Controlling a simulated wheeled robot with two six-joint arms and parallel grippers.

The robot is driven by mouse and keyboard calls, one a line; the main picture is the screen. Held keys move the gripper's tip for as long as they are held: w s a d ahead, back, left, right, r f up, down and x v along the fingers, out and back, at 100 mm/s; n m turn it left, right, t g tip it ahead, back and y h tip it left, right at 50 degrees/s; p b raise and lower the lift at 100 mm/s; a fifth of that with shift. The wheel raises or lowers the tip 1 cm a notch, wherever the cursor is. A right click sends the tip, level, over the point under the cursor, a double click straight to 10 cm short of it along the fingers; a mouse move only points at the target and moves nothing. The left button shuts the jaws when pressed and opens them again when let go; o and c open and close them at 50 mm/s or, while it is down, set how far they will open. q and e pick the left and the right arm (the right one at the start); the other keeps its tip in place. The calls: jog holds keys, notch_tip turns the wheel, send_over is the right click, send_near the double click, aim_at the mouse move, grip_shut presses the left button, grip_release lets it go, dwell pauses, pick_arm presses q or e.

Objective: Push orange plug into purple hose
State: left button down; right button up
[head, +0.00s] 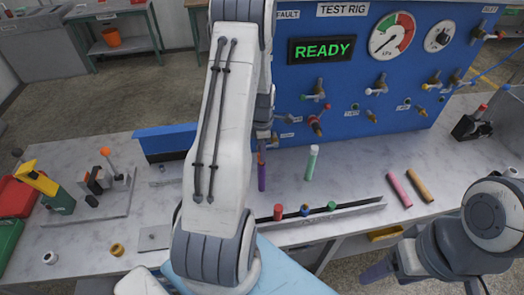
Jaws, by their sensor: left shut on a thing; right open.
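The purple hose (262,176) hangs in front of the blue panel, its lower end above the worktop. My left gripper (262,140) is shut at the upper part of this hose, mostly hidden behind my own arm. My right gripper (378,272) is at the lower right, in front of the bench, open and away from the hoses. Its fingers are partly cut off or hidden. I cannot clearly make out an orange plug. A small plug (305,211) on the rail shows blue with some orange-brown, between a red plug (278,212) and a green plug (331,207).
The rail (355,206) lies along the bench front. A pale green hose (312,163) stands right of the purple one. Pink (400,190) and brown (419,186) hoses lie at right. A clamp with an orange knob (104,151) is at left. The panel (345,135) with valves closes off the back.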

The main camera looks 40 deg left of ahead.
pick_arm(q)
jog(key=shift+f+b, duration=0.7)
jog(key=shift+f, duration=0.3)
jog(key=c, duration=0.5)
grip_release()
notch_tip(320, 180, up, 9)
jog(key=b, duration=0.2)
jog(key=shift+r+b, duration=0.1)
jog(key=shift+b, duration=0.3)
jog(key=shift+r, duration=0.65)
jog(key=shift+d, duration=0.1)
